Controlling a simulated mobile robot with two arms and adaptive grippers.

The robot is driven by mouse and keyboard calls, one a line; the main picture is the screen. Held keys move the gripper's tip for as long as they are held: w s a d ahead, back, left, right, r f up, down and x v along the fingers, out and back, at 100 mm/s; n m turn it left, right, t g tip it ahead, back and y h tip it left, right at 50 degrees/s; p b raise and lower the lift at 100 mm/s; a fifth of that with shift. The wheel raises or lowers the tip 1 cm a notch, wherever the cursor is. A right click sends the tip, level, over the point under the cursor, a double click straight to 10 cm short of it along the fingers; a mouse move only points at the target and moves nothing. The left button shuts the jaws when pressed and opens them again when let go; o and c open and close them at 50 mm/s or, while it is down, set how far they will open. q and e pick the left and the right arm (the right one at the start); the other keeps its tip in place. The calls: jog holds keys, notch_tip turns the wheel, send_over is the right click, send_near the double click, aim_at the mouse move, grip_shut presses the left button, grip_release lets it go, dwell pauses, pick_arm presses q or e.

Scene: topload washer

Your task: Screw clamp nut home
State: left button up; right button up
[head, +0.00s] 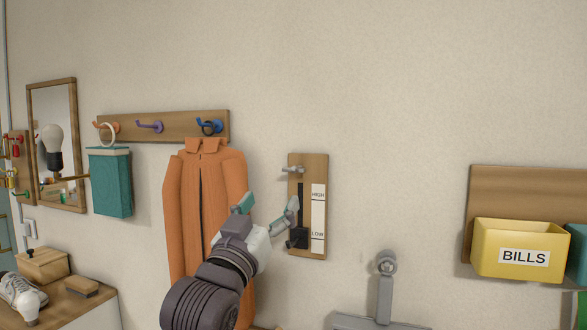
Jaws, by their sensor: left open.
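A wooden board (322,170) with a dark vertical slot and a white HIGH/LOW scale is fixed to the wall near the middle. A small grey clamp nut (292,170) sticks out at the board's upper left. A dark block (299,238) sits low on the slot, beside LOW. My left gripper (268,209) is open, with its fingers spread, below and left of the nut and apart from it. One finger overlaps the board's left edge in the picture. Nothing shows between the fingers. My right gripper is out of view.
An orange garment (205,190) hangs from a hook rail (180,126) behind my left arm. A grey post (385,290) with a round end rises lower right of the board. A yellow BILLS box (485,250) is at right. The wall above the board is clear.

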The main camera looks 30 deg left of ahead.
aim_at(292, 170)
pick_arm(q)
jog(key=p+x, duration=0.3)
jog(key=x, duration=1)
jog(key=shift+w+f, duration=0.1)
jog(key=shift+f, duration=0.05)
jog(key=c, duration=1.2)
jog(key=shift+m+p, duration=0.3)
jog(key=shift+m, duration=0.1)
